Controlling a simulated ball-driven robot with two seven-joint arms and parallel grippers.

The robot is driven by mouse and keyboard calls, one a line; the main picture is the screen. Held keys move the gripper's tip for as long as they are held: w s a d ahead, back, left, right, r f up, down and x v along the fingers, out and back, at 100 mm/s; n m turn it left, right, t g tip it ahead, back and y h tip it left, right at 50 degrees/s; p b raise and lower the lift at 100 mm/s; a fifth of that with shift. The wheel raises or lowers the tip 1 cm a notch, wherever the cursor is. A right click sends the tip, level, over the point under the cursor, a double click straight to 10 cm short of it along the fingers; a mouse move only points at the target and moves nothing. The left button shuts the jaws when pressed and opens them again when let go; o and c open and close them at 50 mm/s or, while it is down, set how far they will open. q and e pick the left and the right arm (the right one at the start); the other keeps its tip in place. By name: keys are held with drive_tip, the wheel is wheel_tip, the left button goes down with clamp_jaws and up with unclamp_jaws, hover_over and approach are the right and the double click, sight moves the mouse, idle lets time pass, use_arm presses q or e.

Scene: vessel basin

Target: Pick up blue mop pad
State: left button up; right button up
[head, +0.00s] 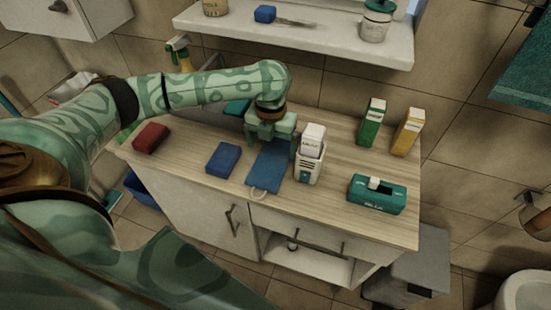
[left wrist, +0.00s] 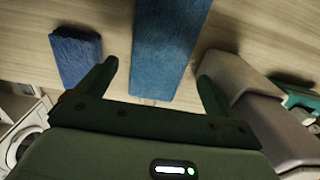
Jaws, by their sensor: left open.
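The blue mop pad (head: 268,172) lies flat on the wooden counter, with a pale loop at its near end. My left gripper (head: 270,138) is over the far end of the pad, pointing down, and hides that end in the head view. In the left wrist view, the pad (left wrist: 167,45) runs between the two spread fingers of my left gripper (left wrist: 158,75). The jaws are open and hold nothing. I cannot tell the exact height of the fingertips above the pad. My right gripper is not in view.
A blue block (head: 223,158) lies left of the pad. A white box (head: 310,157) stands close on its right. A red block (head: 151,138), a teal tissue box (head: 376,194), a green carton (head: 372,123) and a yellow carton (head: 407,132) are also on the counter (head: 330,214). A shelf (head: 300,42) hangs above.

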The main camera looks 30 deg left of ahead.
sight(272, 159)
use_arm(q)
drive_tip(key=f+b, duration=0.1)
drive_tip(key=f, duration=0.2)
drive_tip(key=f+b, duration=0.1)
drive_tip(key=f, duration=0.1)
drive_tip(key=shift+w+f+b, duration=0.15)
drive_tip(key=shift+w+b, duration=0.1)
drive_tip(key=shift+b, duration=0.05)
drive_tip(key=c, duration=0.7)
drive_tip(key=shift+c, duration=0.2)
